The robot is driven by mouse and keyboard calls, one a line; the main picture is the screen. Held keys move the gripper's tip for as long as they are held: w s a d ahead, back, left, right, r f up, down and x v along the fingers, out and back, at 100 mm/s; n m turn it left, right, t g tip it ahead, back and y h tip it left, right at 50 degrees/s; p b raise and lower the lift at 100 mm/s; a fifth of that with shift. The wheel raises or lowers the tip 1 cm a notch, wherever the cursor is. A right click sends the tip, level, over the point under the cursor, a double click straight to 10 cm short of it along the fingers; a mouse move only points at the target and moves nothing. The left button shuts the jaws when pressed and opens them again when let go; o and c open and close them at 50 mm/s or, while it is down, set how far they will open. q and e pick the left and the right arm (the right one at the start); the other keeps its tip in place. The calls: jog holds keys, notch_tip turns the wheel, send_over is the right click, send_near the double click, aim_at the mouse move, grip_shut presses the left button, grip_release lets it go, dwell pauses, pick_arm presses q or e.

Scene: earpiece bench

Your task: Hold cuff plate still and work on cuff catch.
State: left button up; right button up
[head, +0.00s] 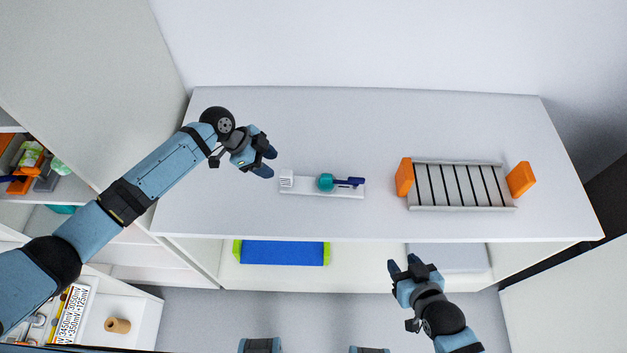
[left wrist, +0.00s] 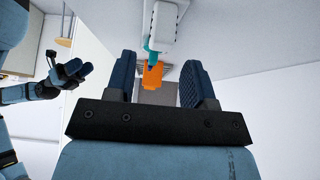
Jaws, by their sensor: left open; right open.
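A pale plate (head: 305,193), which looks like the cuff plate, lies flat on the bench top near its front edge. It carries a white ribbed block (head: 287,180) at its left end and a teal round part with a navy lever (head: 350,183), perhaps the cuff catch, towards its right. In the left wrist view the plate (left wrist: 165,18) shows beyond the fingers, with the teal part (left wrist: 152,46) beside it. My left gripper (head: 268,162) is open and empty, just behind and left of the plate, apart from it. My right gripper (head: 402,262) is open and empty in front of the bench.
A slatted grey rack (head: 462,208) with orange end blocks (head: 520,179) stands right of the plate. A blue mat with green ends (head: 285,253) lies on the shelf below the bench top. Shelves with mixed items (head: 35,165) stand at the left. The bench top behind the plate is clear.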

aim_at(281, 172)
pick_arm(q)
jog(key=shift+b+x, duration=0.65)
jog(key=shift+x, duration=0.25)
jog(key=b+x, duration=0.2)
jog(key=x, duration=0.2)
jog(key=shift+w+f+b, duration=0.15)
jog(key=shift+b, duration=0.15)
jog(key=shift+b+x, duration=0.5)
jog(key=shift+x, duration=0.4)
jog(key=shift+d, duration=0.1)
jog(key=c, duration=0.7)
jog(key=shift+o, duration=1.3)
jog(key=c, duration=0.4)
grip_shut()
